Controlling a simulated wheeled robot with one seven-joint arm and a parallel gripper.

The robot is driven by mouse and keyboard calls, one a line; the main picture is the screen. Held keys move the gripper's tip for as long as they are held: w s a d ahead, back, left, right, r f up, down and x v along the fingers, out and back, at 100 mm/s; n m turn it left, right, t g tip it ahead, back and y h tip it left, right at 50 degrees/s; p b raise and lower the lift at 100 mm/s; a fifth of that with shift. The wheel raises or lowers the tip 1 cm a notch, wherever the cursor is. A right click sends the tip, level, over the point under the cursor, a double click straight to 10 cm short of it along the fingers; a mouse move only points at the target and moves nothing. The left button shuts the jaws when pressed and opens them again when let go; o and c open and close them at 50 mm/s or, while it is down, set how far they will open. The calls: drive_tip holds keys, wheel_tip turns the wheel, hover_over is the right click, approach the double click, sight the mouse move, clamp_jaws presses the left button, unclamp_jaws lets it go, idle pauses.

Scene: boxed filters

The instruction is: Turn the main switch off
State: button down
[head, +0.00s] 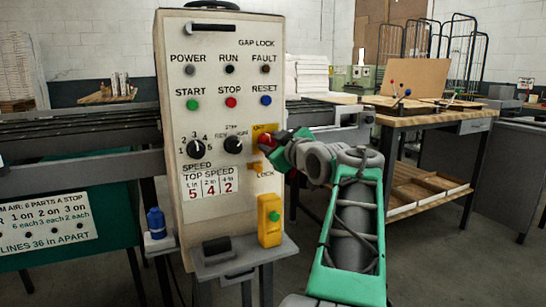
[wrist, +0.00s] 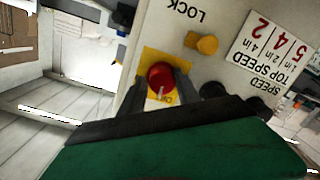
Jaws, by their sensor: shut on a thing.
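The main switch is a red knob (wrist: 160,76) on a yellow plate (wrist: 152,56) at the right edge of the control panel. In the head view the knob is mostly hidden by my gripper (head: 272,142), and the yellow plate (head: 261,129) shows above it. In the wrist view my gripper (wrist: 160,84) has one dark finger on each side of the knob, shut on it. A pale mark on the knob points toward a small label at the picture's bottom. The lettering there is partly hidden and too small to read surely.
A yellow lock tab (head: 255,167) sits just below the switch. A yellow box with a green button (head: 269,220) stands on the shelf (head: 235,262). A workbench (head: 425,120) stands at right.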

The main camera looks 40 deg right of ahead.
drive_tip(key=shift+a+f+n+b, duration=0.25)
drive_tip(key=shift+n+b, duration=0.65)
drive_tip(key=shift+n, duration=0.1)
drive_tip(key=shift+r, duration=0.2)
drive_tip(key=c, duration=1.1)
unclamp_jaws()
drive_tip(key=shift+o, duration=0.7)
drive_tip(key=shift+w+d, duration=0.1)
drive_tip(key=shift+w, duration=0.05)
